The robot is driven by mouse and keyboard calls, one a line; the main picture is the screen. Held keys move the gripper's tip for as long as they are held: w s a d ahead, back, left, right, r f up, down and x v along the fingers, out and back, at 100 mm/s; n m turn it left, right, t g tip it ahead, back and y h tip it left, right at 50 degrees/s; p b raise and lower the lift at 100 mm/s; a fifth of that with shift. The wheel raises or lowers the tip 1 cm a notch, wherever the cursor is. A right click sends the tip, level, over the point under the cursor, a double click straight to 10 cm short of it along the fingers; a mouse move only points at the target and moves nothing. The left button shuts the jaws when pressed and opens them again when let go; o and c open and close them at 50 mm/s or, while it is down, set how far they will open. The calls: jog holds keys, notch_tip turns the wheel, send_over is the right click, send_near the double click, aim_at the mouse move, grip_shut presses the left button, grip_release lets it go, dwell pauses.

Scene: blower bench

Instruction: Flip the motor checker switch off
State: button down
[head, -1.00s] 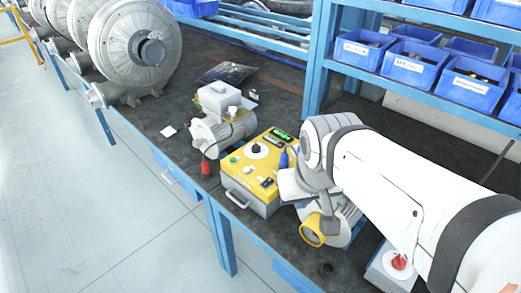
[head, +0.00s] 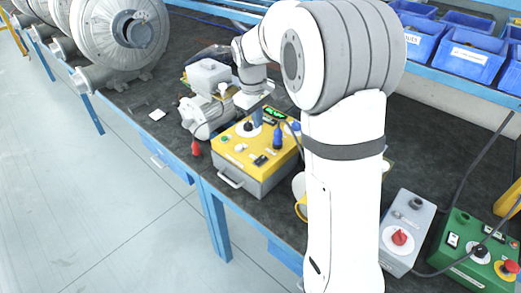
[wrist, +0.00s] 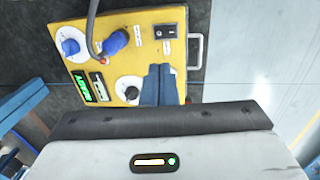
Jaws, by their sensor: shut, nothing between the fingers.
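The motor checker (head: 243,151) is a yellow-topped box with a grey lower body on the workbench. It also shows in the wrist view (wrist: 150,52), with a black rocker switch (wrist: 165,31), a lit green display (wrist: 84,88), white dials and a blue plug. In the head view the switch (head: 260,160) is small near the front of the panel. My gripper (head: 257,122) is shut and empty, its blue fingers pointing down over the panel's back part, beside a dial. In the wrist view my gripper (wrist: 160,72) partly covers that dial, apart from the switch. Fingertip contact is unclear.
A small motor (head: 205,112) stands left of the checker. A grey box with a red knob (head: 399,237) and a green control box (head: 470,250) stand at the right. Blue bins (head: 470,62) line the shelf behind. A cable crosses the checker panel.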

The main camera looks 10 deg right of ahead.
aim_at(262, 157)
dwell(0.3)
jog(key=f, duration=0.4)
jog(key=d+f+p, duration=0.1)
jog(key=f, duration=0.4)
jog(key=w+f+p, duration=0.1)
jog(key=f, duration=0.4)
jog(key=shift+d, duration=0.2)
